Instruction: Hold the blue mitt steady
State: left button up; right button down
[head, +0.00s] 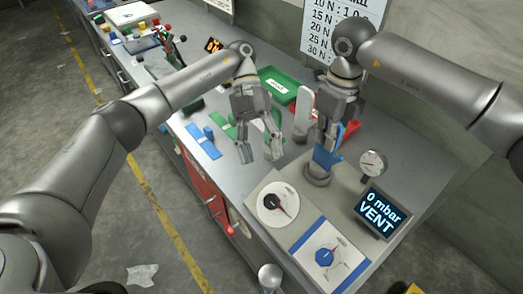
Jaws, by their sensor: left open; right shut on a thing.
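The blue mitt (325,160) stands upright over a round grey base on the workbench, right of the picture's middle. My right gripper (324,142) comes down from above and is shut on the blue mitt; its fingers partly hide the mitt's top. My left gripper (259,148) is open and empty, pointing down over the bench to the left of the mitt, apart from it.
A dial gauge (373,165) and a screen reading "0 mbar VENT" (378,213) stand right of the mitt. A white dial (278,205) and a blue knob panel (326,257) are in front. Blue strips (203,142) and a green tray (279,86) lie left and behind.

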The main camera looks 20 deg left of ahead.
jog(key=c, duration=1.5)
grip_release()
jog(key=shift+o, duration=0.2)
